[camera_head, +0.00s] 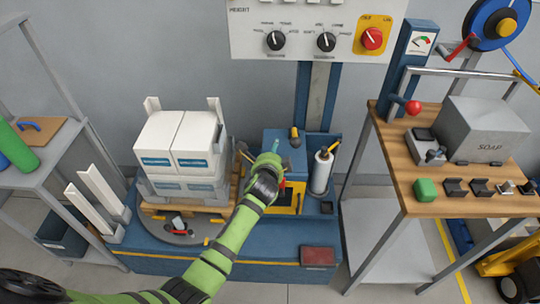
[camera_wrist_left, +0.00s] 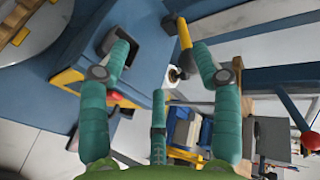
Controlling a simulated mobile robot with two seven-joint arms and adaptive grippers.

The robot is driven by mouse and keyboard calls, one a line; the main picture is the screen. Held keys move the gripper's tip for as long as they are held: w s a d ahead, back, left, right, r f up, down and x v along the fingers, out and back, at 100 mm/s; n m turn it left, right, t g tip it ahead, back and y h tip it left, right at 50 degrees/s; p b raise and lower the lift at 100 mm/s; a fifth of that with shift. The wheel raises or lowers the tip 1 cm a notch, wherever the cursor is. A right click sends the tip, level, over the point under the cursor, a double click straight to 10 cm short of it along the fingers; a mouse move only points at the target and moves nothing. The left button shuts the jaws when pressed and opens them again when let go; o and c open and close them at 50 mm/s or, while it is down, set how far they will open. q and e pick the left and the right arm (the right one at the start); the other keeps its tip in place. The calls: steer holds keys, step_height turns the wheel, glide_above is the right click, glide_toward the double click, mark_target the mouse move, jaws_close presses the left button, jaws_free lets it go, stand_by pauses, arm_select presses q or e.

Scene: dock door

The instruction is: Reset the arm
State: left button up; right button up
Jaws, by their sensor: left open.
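My left arm (camera_head: 225,245) is green and reaches in from the bottom left of the head view. My left gripper (camera_head: 272,158) is over the blue wrapping machine, in front of its blue housing (camera_head: 284,150), and partly hides it. In the left wrist view the teal fingers of the gripper (camera_wrist_left: 160,58) are spread apart with nothing between them. Whether a finger touches the machine cannot be told. My right gripper is in neither view.
White boxes (camera_head: 178,140) stand on a pallet on the turntable left of the gripper. A film roll (camera_head: 322,172) stands close on its right. A control panel (camera_head: 317,28) hangs above. A wooden-topped bench (camera_head: 450,207) with a grey SOAP box (camera_head: 482,130) is at right; a shelf (camera_head: 45,160) is at left.

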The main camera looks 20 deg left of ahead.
arm_select(q)
steer(key=shift+f, duration=0.1)
stand_by(0.4)
steer(key=s+f+n+g+h, duration=0.1)
steer(key=s+f+n+g, duration=0.2)
steer(key=s+f, duration=0.95)
steer(key=s+f+n+g+h, duration=0.1)
steer(key=s+f+n+g, duration=0.25)
steer(key=s+f, duration=0.9)
steer(key=s+a+f+n+g, duration=0.1)
steer(key=s+f+n, duration=0.2)
steer(key=s, duration=0.7)
steer(key=s+a+f+n+g, duration=0.2)
steer(key=s+f, duration=0.5)
steer(key=s, duration=0.3)
steer(key=s+a+f+n+g, duration=0.2)
steer(key=s+f, duration=0.3)
steer(key=s, duration=0.5)
steer(key=shift+s+f+n, duration=0.3)
steer(key=shift+f+n, duration=0.05)
steer(key=shift+n, duration=0.5)
